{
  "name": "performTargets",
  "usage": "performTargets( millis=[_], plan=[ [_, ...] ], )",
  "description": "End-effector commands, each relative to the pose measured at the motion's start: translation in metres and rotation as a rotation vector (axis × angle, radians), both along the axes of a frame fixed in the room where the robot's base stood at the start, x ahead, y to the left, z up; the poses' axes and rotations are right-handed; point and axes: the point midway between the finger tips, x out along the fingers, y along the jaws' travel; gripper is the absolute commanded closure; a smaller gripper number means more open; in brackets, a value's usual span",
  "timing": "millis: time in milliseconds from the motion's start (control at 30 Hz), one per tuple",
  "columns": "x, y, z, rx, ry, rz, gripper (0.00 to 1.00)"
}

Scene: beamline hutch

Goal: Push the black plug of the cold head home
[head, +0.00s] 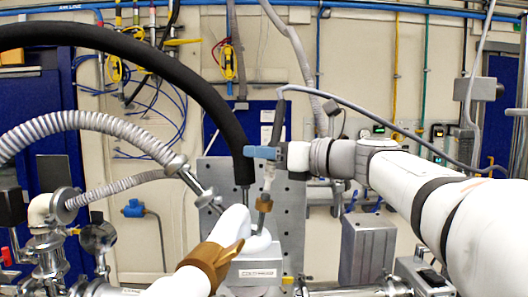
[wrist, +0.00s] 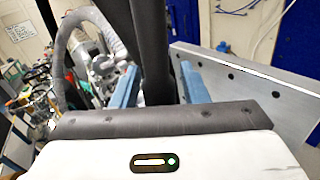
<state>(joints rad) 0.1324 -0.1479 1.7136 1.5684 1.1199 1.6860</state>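A thick black hose (head: 218,108) arches from the upper left and comes down to a black end (head: 243,172), which I take for the plug. Thin dark stems show below it, above the white cold head (head: 260,243) with its brass fittings. My gripper (head: 252,153) reaches in from the right, its blue fingers at the hose's lower end. In the wrist view the black hose (wrist: 151,45) stands between the two blue fingers of my gripper (wrist: 159,68). A gap shows at the right finger, so the fingers look open. The plug's seat is hidden in the wrist view.
A grey perforated plate (head: 220,180) stands behind the cold head and also shows at right in the wrist view (wrist: 255,88). A ribbed metal hose (head: 95,122) and steel fittings crowd the left. A grey box (head: 367,247) stands at right.

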Motion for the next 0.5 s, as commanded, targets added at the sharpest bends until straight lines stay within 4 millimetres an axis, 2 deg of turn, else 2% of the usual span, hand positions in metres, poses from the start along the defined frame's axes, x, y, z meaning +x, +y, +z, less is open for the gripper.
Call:
performTargets(
  millis=[67,367,500],
  plan=[
    [-0.0002,0.0001,0.0,0.0,0.0,0.0,0.66],
    [-0.0002,0.0004,-0.0001,0.0,0.0,0.001,0.91],
    [-0.0004,0.0012,-0.0057,0.0,0.001,0.002,0.91]
  ],
)
